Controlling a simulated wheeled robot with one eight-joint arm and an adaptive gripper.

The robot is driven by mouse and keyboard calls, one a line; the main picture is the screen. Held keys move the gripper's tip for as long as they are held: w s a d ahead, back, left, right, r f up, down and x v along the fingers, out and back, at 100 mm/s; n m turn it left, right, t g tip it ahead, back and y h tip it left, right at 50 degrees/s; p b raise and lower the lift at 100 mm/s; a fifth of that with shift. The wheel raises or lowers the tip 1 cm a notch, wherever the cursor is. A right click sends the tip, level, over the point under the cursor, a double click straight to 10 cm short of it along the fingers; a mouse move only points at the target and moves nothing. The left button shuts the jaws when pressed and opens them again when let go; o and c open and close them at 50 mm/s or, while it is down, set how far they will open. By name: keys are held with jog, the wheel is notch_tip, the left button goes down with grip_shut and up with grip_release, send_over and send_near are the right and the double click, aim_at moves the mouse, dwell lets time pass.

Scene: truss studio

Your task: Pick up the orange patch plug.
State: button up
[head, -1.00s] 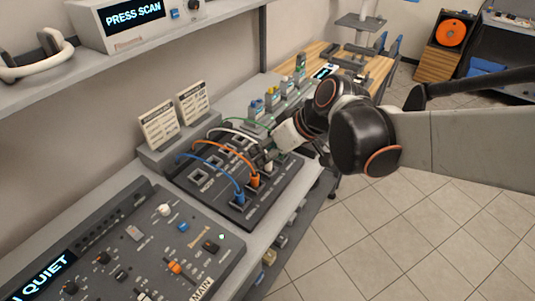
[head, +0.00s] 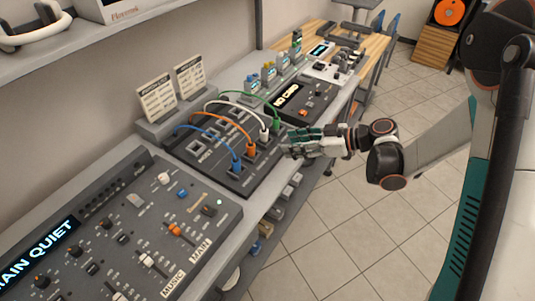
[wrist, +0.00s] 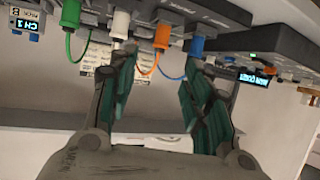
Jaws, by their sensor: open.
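The orange patch plug (head: 251,147) stands in the patch panel (head: 206,170), with an orange cable arching back from it. It stands between the blue plug (head: 236,164) and the white plug (head: 265,134); the green plug (head: 277,125) is beyond. My gripper (head: 291,142) is open and empty, to the right of the plug row and apart from it, over the desk's front edge. In the wrist view, which is upside down, the orange plug (wrist: 162,36) appears beyond and between my open fingers (wrist: 158,72). The white plug (wrist: 121,22) appears near the left fingertip.
A mixing console (head: 140,230) with knobs and faders lies in front of the patch panel. Two label cards (head: 173,90) stand behind it. A dark device (head: 305,100) is beyond the green plug. Open tiled floor (head: 370,240) lies to the right.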

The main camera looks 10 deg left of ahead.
jog(key=b, duration=0.2)
send_near(251, 151)
jog(key=shift+w+a+f, duration=0.3)
jog(key=shift+w+a, duration=0.15)
jog(key=shift+a, duration=0.15)
jog(key=shift+w+a+f, duration=0.3)
jog(key=shift+w+a, duration=0.1)
jog(key=shift+a, duration=0.25)
jog(key=shift+r+b+x, duration=0.15)
jog(key=shift+b+x, duration=0.6)
jog(key=shift+x, duration=0.7)
jog(key=shift+r+b+x, duration=0.15)
jog(key=shift+b+x, duration=0.6)
jog(key=shift+x, duration=0.75)
jog(key=shift+r, duration=0.1)
grip_shut()
